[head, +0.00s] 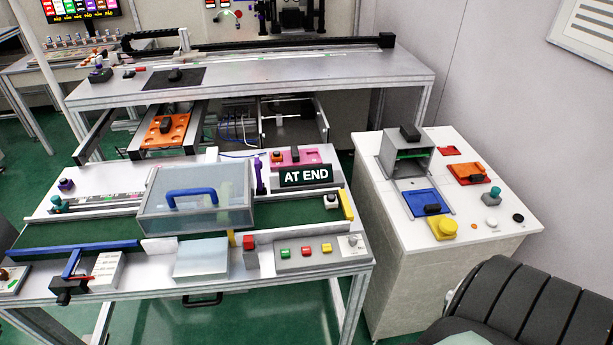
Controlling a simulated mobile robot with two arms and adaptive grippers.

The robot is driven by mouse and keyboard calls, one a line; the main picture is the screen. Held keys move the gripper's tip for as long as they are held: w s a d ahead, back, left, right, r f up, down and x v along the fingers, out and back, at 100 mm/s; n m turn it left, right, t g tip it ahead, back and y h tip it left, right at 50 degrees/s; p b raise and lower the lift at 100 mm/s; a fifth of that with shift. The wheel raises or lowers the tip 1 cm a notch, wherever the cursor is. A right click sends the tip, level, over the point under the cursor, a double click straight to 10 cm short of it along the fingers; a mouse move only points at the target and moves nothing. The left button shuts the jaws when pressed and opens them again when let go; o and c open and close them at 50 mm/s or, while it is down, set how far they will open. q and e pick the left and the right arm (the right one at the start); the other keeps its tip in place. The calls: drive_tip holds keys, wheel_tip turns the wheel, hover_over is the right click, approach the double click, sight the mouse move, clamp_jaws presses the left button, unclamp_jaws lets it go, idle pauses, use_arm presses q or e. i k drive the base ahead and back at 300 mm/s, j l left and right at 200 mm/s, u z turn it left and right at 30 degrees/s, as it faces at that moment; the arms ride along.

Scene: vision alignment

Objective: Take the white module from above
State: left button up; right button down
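I cannot tell for sure which thing is the white module. A white block with dark marks on its side (107,272) stands at the front left of the near workbench, beside a blue and black clamp-like device (70,275). A pale flat-topped box (202,258) stands at the front middle of the bench. A small white piece (159,247) lies between them at the belt's edge. A clear cover with a blue handle (195,198) stands over the green belt (290,213); what is under it is blurred. Neither of my grippers shows.
An "AT END" sign (306,176) stands at the bench's right. A button panel (322,252) is at its front right. A white cabinet (510,205) with coloured trays stands right. A black ribbed chair-like object (525,305) fills the bottom right. A long rail bench (300,75) stands behind.

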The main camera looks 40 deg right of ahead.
sight(331, 202)
drive_tip(key=z, duration=1.45)
drive_tip(key=j, duration=0.3)
